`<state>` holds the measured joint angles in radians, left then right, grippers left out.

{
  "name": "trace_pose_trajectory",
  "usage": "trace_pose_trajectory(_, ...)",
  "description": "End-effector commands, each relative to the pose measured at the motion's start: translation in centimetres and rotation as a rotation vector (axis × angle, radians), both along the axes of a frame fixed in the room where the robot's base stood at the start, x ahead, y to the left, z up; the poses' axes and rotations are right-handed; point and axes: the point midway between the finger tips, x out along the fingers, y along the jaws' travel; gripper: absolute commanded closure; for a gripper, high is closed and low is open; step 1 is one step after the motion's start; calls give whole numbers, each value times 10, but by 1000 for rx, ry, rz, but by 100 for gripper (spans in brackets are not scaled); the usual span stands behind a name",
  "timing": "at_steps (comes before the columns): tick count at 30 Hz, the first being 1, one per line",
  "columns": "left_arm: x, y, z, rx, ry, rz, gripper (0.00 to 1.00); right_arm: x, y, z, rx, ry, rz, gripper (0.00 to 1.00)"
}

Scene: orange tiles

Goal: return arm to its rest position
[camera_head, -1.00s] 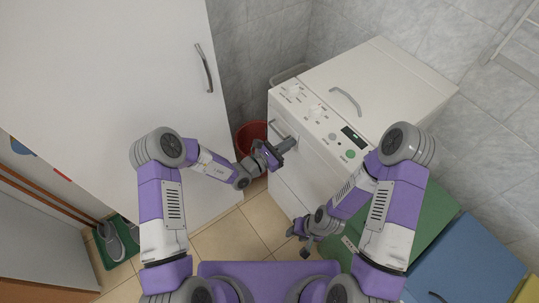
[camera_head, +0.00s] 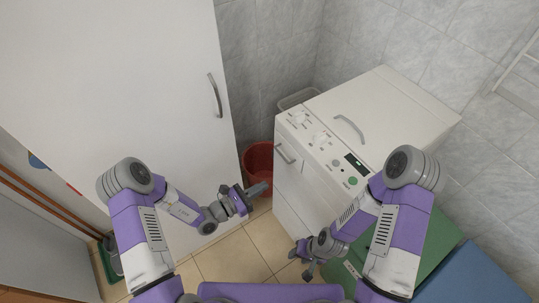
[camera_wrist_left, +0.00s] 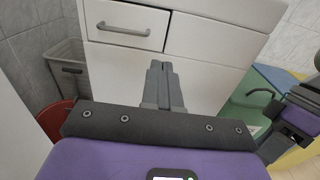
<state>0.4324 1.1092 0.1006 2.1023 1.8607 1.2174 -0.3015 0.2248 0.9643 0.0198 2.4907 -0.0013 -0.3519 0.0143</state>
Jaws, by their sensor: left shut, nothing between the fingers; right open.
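My left gripper (camera_head: 258,189) is shut and empty in the head view, in front of the red bucket and left of the white washing machine (camera_head: 318,208). In the left wrist view its fingers (camera_wrist_left: 162,85) are together, in front of the machine's white front (camera_wrist_left: 205,85) and below its handled drawer. I cannot tell the exact gap to that front. My right gripper (camera_head: 306,272) is open, low in the head view near the machine's lower front, with nothing seen in it.
A white cabinet (camera_head: 110,80) stands left, and a red bucket (camera_head: 257,157) sits between it and the machine. The drawer handle (camera_head: 285,153) sticks out slightly. Green (camera_head: 432,250) and blue (camera_head: 475,280) boxes stand at right. Tiled floor (camera_head: 232,262) is clear between my arms.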

Motion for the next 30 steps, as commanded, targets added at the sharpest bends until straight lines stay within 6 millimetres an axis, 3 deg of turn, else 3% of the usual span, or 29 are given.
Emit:
trace_pose_trajectory(7,-2,0,-1,4,1,-8,100,0,0,0,0,0,0,57)
trace_pose_trajectory(10,-17,-10,-5,34,14,-80,100,0,0,0,0,0,0,57)
trace_pose_trajectory(14,-69,-33,-22,149,43,-316,100,0,0,0,0,0,0,57)
trace_pose_trajectory(17,-125,-41,-43,296,50,-554,100,0,0,0,0,0,0,57)
trace_pose_trajectory(21,-191,-26,-74,540,-2,-855,100,0,0,0,0,0,0,57)
trace_pose_trajectory(24,-221,-3,-96,729,-85,-1029,100,0,0,0,0,0,0,57)
trace_pose_trajectory(27,-234,22,-114,920,-210,-1164,100,0,0,0,0,0,0,57)
trace_pose_trajectory(30,-232,44,-127,1101,-373,-1252,100,0,0,0,0,0,0,57)
